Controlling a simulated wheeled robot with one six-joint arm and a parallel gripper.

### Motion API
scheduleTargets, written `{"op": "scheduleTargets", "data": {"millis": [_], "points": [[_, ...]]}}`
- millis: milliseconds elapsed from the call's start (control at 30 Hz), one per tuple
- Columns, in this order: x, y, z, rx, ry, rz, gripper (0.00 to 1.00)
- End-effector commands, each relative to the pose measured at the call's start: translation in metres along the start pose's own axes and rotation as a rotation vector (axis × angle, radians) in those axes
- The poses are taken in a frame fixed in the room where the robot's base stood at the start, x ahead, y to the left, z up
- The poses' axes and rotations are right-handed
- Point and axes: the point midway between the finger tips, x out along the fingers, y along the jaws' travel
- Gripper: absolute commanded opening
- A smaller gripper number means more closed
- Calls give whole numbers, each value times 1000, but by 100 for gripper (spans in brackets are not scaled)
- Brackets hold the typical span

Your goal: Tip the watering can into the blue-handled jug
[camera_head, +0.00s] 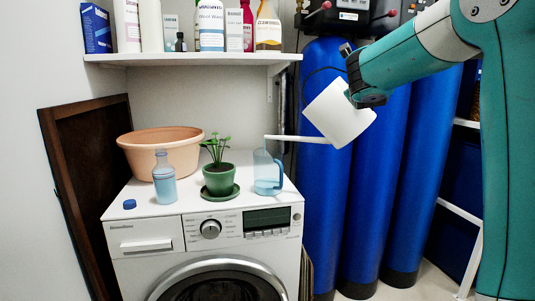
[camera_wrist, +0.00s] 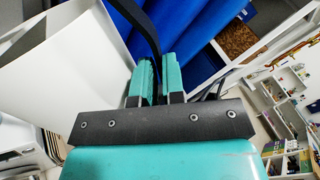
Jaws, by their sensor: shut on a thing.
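The white watering can (camera_head: 340,113) is in the air at the right of the washing machine, tilted, with its long thin spout (camera_head: 298,139) pointing left. The spout's tip is just above the blue-handled jug (camera_head: 267,174), which stands at the machine's right side with blue liquid in it. I cannot tell whether water is flowing. My gripper (camera_head: 362,92) is at the can's right side. In the wrist view, my gripper (camera_wrist: 158,82) is shut on the can's dark handle (camera_wrist: 137,22), and the can's white body (camera_wrist: 60,70) fills the left.
A green potted plant (camera_head: 219,178) stands left of the jug. Farther left are a bottle (camera_head: 164,178), a blue cap (camera_head: 129,204) and a peach basin (camera_head: 150,142). A shelf of bottles (camera_head: 190,59) hangs above. Tall blue filter vessels (camera_head: 325,210) stand at the right.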

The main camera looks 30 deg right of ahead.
Motion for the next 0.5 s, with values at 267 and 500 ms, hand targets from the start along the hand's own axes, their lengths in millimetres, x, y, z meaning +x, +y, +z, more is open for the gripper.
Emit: {"op": "scheduleTargets", "data": {"millis": [267,500], "points": [[0,-4,7,-18,-1,-3,0],[-1,-5,9,-27,-1,-3,0]]}}
